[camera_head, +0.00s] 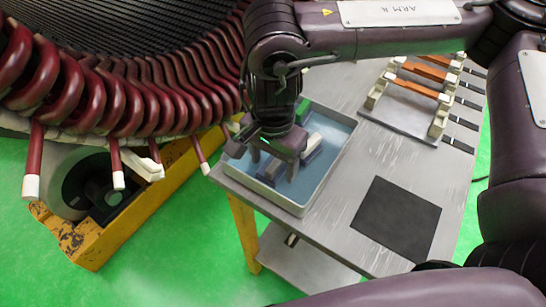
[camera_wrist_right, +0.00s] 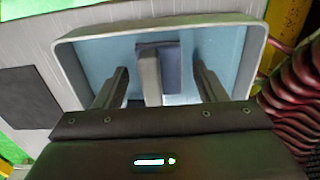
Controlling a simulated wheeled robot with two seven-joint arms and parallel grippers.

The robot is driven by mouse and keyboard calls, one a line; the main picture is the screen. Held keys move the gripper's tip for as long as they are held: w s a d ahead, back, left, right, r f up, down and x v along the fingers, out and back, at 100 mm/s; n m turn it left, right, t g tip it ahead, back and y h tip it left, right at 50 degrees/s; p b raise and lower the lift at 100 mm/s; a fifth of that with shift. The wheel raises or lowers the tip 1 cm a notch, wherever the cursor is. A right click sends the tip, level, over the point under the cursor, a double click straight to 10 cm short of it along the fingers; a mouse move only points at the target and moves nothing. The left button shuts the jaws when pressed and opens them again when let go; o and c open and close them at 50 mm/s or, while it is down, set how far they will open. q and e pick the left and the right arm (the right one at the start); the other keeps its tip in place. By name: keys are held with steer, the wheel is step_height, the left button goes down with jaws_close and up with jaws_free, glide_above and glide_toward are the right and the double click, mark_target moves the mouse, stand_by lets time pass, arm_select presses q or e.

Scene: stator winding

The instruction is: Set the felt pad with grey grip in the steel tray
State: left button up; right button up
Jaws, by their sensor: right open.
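The felt pad with grey grip (camera_wrist_right: 151,76) lies inside the steel tray (camera_wrist_right: 256,55), in the wrist view. Its pad is dark blue-grey and the upright grip is lighter grey. In the head view, a pale grip on a dark pad (camera_head: 313,144) shows in the tray (camera_head: 302,210), partly hidden by my gripper. The tray has a pale rim and a light blue floor. My right gripper (camera_head: 274,170) points down over the tray, open. In the wrist view its fingers (camera_wrist_right: 160,88) stand apart, one on each side of the grip, with gaps showing. My left gripper is out of view.
The tray stands on a grey metal table (camera_head: 345,235). A dark square mat (camera_head: 396,219) lies to its right. A rack with orange bars (camera_head: 425,75) stands at the far right. The stator with dark red coils (camera_head: 110,95) rises close to the tray's left.

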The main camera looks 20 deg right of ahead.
steer(key=shift+r, duration=0.25)
step_height(320, 180, up, 12)
steer(key=p, duration=0.1)
steer(key=shift+p, duration=0.35)
steer(key=shift+f, duration=0.1)
